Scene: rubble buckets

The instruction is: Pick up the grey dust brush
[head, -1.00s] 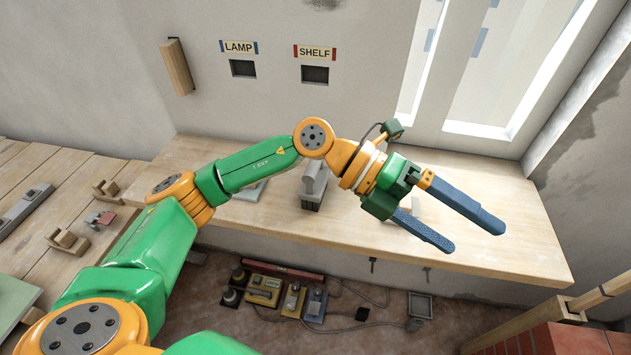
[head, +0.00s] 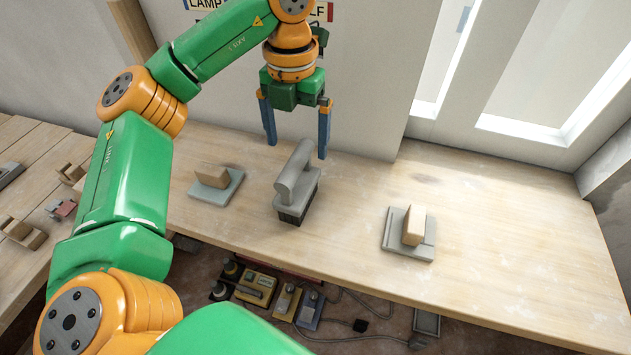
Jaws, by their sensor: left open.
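The grey dust brush (head: 294,185) stands on the wooden bench, bristles down, its rounded handle tilted up toward the back. My left gripper (head: 297,150) is open and empty, its two blue fingers pointing down. It appears above and a little behind the brush, with the fingers spread to either side of the handle's top end in the picture. I cannot tell whether the right finger touches the handle. My right gripper does not show.
A grey float with a wooden grip (head: 215,184) lies left of the brush, and another float (head: 409,234) lies to its right. The wooden bench (head: 510,240) is clear at the right. Tools and cables lie on the floor below. A wall stands close behind.

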